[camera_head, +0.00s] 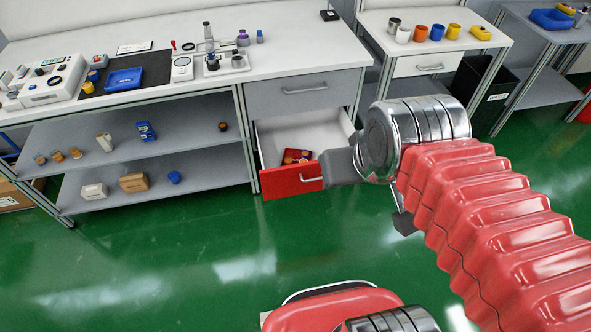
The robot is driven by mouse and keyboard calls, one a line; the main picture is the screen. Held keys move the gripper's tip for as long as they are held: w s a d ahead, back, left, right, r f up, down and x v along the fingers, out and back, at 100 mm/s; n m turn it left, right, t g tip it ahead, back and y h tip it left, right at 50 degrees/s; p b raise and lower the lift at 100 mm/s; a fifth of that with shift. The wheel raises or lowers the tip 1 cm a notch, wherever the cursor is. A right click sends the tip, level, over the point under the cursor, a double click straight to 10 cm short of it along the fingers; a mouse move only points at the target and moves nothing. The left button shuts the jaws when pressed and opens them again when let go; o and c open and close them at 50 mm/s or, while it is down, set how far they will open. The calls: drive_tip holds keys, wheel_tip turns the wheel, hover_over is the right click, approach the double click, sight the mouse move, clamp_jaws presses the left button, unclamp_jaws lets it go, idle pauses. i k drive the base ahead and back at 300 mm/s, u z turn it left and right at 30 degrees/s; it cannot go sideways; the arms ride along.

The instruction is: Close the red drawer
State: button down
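The red drawer (290,181) is pulled out below a grey drawer in the white workbench. Its inside is pale, and small red and orange items (297,156) lie in it. A light handle (311,178) is on the right part of its red front. My gripper (341,167) is at the right end of the red front and overlaps it in the picture. I cannot tell whether it touches. The gripper's fingers are seen edge-on and partly hidden by my wrist, so their opening does not show.
The grey drawer (303,91) above is shut. Shelves (150,149) with small boxes and jars stand to the left. A white table (432,47) with cups and a dark bin (490,92) are at the right. The green floor (190,245) in front is clear.

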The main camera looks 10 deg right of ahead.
sight(316, 132)
drive_tip(key=u, duration=0.6)
drive_tip(key=i, duration=1)
drive_tip(key=u, duration=0.05)
